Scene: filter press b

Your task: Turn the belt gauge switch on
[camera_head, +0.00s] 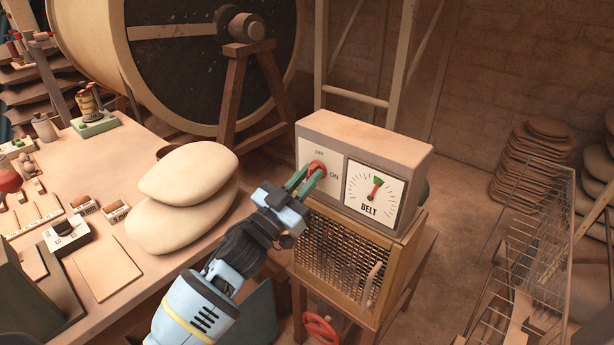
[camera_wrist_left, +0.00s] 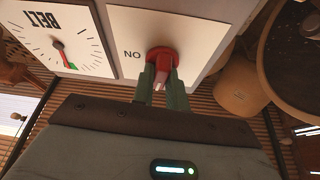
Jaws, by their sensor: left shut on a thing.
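The belt gauge box (camera_head: 365,137) stands on a wooden cabinet with a mesh front. Its right panel has a white dial marked BELT (camera_head: 373,194) with a red needle and a green mark near the top. Its left panel holds the red switch (camera_head: 317,167), with OFF printed above and ON to the right. My left gripper (camera_head: 307,181) is shut on the red switch, its green fingers on either side. The wrist view shows the fingers around the red switch (camera_wrist_left: 162,62), beside the dial (camera_wrist_left: 62,40), in a turned picture. My right gripper is not in view.
A table (camera_head: 105,270) at left carries two stacked pale sacks (camera_head: 185,185), small gauges and blocks. A large drum (camera_head: 185,60) stands behind. A red handwheel (camera_head: 320,328) is low below the cabinet. A wire rack (camera_head: 530,245) stands at right, with floor between.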

